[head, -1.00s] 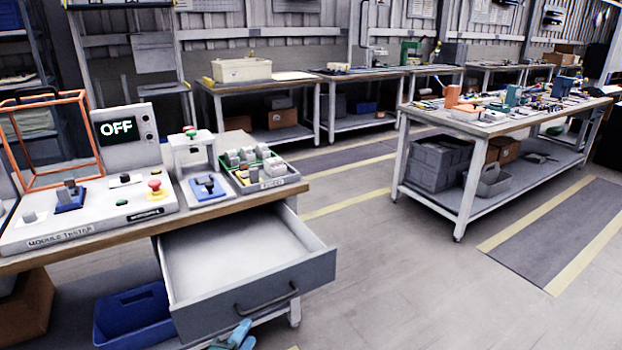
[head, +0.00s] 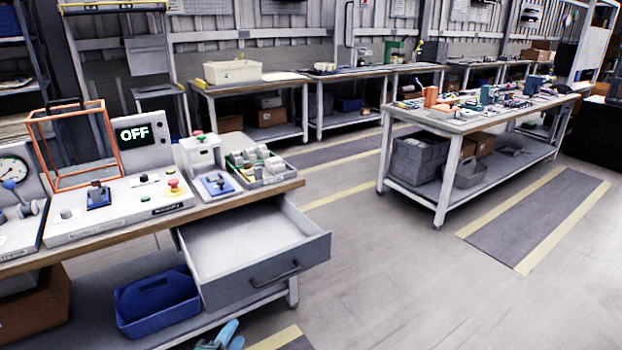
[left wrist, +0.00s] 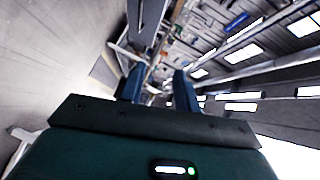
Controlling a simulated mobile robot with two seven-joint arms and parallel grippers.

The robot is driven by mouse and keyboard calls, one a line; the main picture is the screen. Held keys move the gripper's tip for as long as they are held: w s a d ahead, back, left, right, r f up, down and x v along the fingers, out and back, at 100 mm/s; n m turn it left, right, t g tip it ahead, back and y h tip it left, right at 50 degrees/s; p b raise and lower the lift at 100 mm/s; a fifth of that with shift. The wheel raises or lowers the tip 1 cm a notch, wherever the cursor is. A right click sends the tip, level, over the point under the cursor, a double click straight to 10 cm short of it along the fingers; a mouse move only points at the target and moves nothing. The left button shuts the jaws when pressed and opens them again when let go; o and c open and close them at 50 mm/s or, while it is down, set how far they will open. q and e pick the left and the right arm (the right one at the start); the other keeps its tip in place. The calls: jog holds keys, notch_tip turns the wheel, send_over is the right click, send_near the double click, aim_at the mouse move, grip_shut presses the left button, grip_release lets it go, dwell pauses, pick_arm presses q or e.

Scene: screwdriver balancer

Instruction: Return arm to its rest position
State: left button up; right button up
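My left gripper (head: 222,338) shows at the bottom edge of the head view as light blue fingers with a gap between them, low in front of the bench and below the open drawer (head: 255,272). Most of its arm is out of the picture. In the left wrist view the left gripper (left wrist: 158,88) has its two blue fingers apart with nothing between them. It appears clear of the furniture. My right gripper and arm are in neither view.
The bench (head: 160,221) at left carries a module tester with an OFF display (head: 138,133), an orange frame and a tray of parts (head: 258,168). A blue bin (head: 158,303) sits on its lower shelf. A long worktable (head: 455,123) stands at right. The floor between is clear.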

pick_arm(q)
jog(key=s+d+f+n+g+p, duration=0.1)
jog(key=s+n+g, duration=0.1)
jog(key=s+n, duration=0.5)
jog(key=s+f+n+g+p, duration=0.1)
jog(key=s+f+n+g, duration=0.1)
jog(key=s+n, duration=0.5)
jog(key=s+g, duration=0.1)
jog(key=s, duration=0.3)
jog(key=shift+s+d+n, duration=0.4)
jog(key=shift+a, duration=0.1)
